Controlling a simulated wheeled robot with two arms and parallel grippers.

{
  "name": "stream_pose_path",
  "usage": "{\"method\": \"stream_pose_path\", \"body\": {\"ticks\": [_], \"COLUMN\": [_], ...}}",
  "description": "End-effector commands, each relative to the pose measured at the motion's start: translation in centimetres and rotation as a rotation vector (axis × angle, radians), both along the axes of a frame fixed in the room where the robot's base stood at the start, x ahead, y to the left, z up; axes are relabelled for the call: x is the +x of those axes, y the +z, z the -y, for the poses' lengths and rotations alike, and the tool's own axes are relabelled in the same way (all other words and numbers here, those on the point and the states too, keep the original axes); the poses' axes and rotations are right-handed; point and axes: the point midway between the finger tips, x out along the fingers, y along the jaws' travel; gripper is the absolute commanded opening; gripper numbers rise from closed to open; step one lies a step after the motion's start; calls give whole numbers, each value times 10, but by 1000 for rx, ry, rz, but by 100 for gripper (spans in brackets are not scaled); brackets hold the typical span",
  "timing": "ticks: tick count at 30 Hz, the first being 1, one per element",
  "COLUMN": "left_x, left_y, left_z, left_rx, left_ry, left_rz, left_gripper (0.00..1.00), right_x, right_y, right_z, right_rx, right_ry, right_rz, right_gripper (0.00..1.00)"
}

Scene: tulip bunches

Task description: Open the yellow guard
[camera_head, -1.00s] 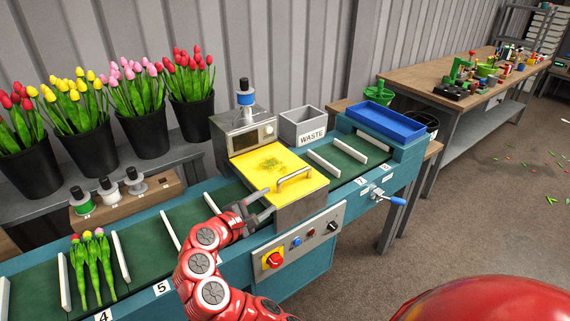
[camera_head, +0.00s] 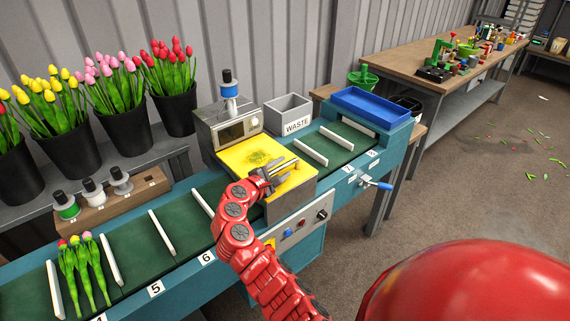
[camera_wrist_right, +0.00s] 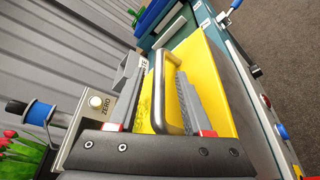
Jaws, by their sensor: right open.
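The yellow guard (camera_head: 244,155) is a flat yellow plate lying down over the machine on the conveyor, with a green smudge on top. Its metal bar handle (camera_head: 284,168) stands near its front right and is partly covered by my gripper. My right gripper (camera_head: 276,174) is at the handle, over the guard. In the right wrist view the gripper (camera_wrist_right: 160,74) is open, with the handle (camera_wrist_right: 160,88) between its two grey fingers and the yellow guard (camera_wrist_right: 208,85) behind. Whether a finger touches the bar I cannot tell. My left gripper is not in view.
A metal box (camera_head: 228,126) with a blue-and-black spool stands behind the guard. A grey waste bin (camera_head: 289,113) and a blue tray (camera_head: 371,107) are farther right. A tulip bunch (camera_head: 84,268) lies on the green belt at left. A control panel (camera_head: 306,232) is below the guard.

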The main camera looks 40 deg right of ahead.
Motion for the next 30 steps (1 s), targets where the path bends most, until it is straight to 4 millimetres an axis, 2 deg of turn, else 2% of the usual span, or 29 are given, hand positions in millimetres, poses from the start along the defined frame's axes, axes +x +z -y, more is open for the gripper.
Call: {"method": "stream_pose_path", "body": {"ticks": [6, 16, 17, 24, 25, 30], "left_x": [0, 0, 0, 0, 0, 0], "left_y": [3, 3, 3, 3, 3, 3], "left_z": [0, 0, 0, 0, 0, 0], "left_rx": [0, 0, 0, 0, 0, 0], "left_ry": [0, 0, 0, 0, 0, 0], "left_rz": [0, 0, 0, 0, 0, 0], "left_gripper": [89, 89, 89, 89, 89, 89], "right_x": [8, 9, 9, 9, 9, 9], "right_y": [-5, -6, -5, -5, -5, -5], "right_z": [19, 21, 21, 21, 21, 21], "right_rx": [-1, -1, -1, -1, -1, -1], "right_ry": [-1, 2, 2, 2, 2, 2], "right_rz": [-1, 0, 0, 0, 0, 0], "right_gripper": [50, 50, 46, 3, 0, 0]}}
